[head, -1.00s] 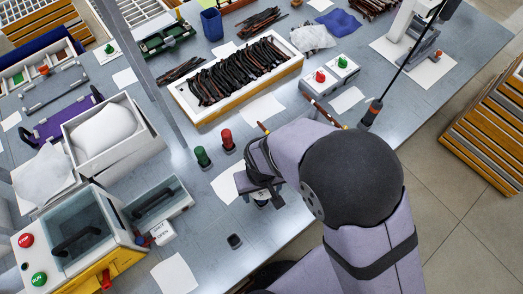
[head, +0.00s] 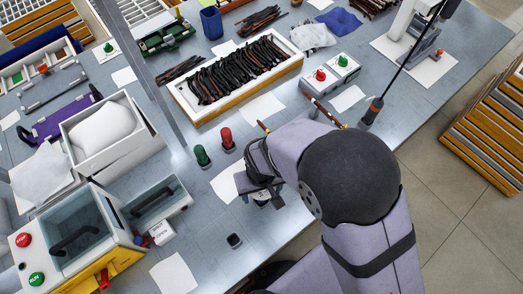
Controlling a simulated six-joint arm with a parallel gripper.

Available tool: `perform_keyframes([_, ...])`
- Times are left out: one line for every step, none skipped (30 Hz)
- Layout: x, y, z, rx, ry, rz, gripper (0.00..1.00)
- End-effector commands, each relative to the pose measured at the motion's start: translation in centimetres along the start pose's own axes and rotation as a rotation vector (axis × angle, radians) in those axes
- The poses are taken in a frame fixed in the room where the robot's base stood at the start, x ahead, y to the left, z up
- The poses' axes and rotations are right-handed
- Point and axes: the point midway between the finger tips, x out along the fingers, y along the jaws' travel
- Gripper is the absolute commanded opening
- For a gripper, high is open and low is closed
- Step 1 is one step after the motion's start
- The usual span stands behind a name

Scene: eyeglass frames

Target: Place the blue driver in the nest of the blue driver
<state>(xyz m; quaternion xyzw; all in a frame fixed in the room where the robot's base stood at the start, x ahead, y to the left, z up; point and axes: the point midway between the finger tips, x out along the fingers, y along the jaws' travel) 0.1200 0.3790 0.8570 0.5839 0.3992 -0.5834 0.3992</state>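My gripper (head: 262,190) is low over the front part of the bench, and my own wrist and arm cover much of it from above. Its fingertips do not show clearly, so I cannot tell whether it is open or shut. No blue driver can be made out; the area under my gripper is hidden. A green-handled driver (head: 202,156) and a red-handled driver (head: 227,139) stand upright to the left of and beyond my gripper. A small dark square holder (head: 234,240) is on the bench at lower left of my gripper; it looks empty, and whether it is the nest is unclear.
A white tray (head: 188,108) of dark eyeglass parts lies beyond my gripper. A red-and-green button box (head: 330,76) and a hanging tool (head: 372,112) are to the right. A machine with a clear lid (head: 80,220) stands at left. The bench around the dark holder is mostly clear.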

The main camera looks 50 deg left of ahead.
Motion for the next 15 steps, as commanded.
perform_keyframes([-0.02,-0.01,-0.02,0.000,0.001,0.000,0.77])
perform_keyframes([-0.02,0.00,-0.02,0.000,0.000,0.000,0.82])
perform_keyframes([-0.02,0.00,-0.01,0.000,0.000,0.000,0.82])
perform_keyframes([-0.02,0.00,-0.01,0.000,0.000,0.000,0.82])
perform_keyframes([-0.02,0.00,-0.01,0.000,0.000,0.000,0.82])
perform_keyframes([-0.02,0.00,-0.01,0.000,0.000,0.000,0.82])
perform_keyframes([-0.01,0.00,0.00,0.000,0.000,0.000,0.82])
perform_keyframes([-0.01,0.00,0.00,0.000,0.000,0.000,0.82])
perform_keyframes([0.03,0.01,0.04,0.000,-0.001,0.000,0.82])
perform_keyframes([0.02,0.01,0.04,0.000,-0.001,0.000,0.82])
perform_keyframes([-0.01,0.01,0.03,0.000,-0.001,0.000,0.82])
perform_keyframes([-0.08,0.00,0.01,0.000,0.000,0.000,0.82])
perform_keyframes([-0.16,0.00,0.00,0.000,0.000,0.000,0.82])
perform_keyframes([-0.27,0.00,-0.02,0.000,0.001,0.000,0.82])
perform_keyframes([-0.47,-0.01,-0.04,0.000,0.001,0.000,0.82])
